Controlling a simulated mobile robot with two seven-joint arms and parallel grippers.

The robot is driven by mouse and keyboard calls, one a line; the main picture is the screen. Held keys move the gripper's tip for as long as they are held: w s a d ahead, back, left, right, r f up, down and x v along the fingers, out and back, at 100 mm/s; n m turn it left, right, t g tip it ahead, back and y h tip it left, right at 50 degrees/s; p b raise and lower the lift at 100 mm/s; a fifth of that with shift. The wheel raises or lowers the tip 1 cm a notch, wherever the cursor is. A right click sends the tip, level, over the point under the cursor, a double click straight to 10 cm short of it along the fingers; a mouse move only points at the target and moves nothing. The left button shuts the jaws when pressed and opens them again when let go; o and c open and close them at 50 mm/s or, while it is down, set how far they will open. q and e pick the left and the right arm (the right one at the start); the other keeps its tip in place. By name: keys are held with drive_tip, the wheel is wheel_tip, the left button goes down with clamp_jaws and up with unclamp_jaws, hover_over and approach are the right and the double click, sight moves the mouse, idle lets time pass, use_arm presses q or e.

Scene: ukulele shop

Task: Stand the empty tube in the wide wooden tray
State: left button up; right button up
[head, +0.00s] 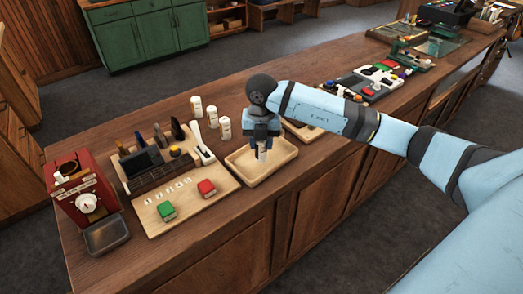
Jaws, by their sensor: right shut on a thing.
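My right gripper (262,154) points down over a shallow wooden tray (245,167) near the counter's front edge. It is shut on a small pale, clear-looking tube (263,156), mostly hidden between the dark fingers. The tube looks about upright, with its lower end within the tray's outline. I cannot tell whether it touches the tray floor. A second wooden tray (312,132) lies behind and to the right, partly hidden by my right arm. My left gripper is not in view.
Several white labelled containers (225,128) stand left of the tray. A red machine (83,190) stands at far left. Assorted parts (370,84) lie farther along the counter.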

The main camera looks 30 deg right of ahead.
sight(261, 151)
wheel_tip(261, 151, down, 4)
drive_tip(key=shift+f+p, duration=0.1)
drive_tip(key=shift+p, duration=0.2)
drive_tip(key=shift+f, duration=0.15)
drive_tip(key=o, duration=0.9)
drive_tip(key=shift+r, duration=0.35)
wheel_tip(261, 151, up, 12)
drive_tip(key=shift+f+b, duration=0.1)
drive_tip(key=shift+b, duration=0.95)
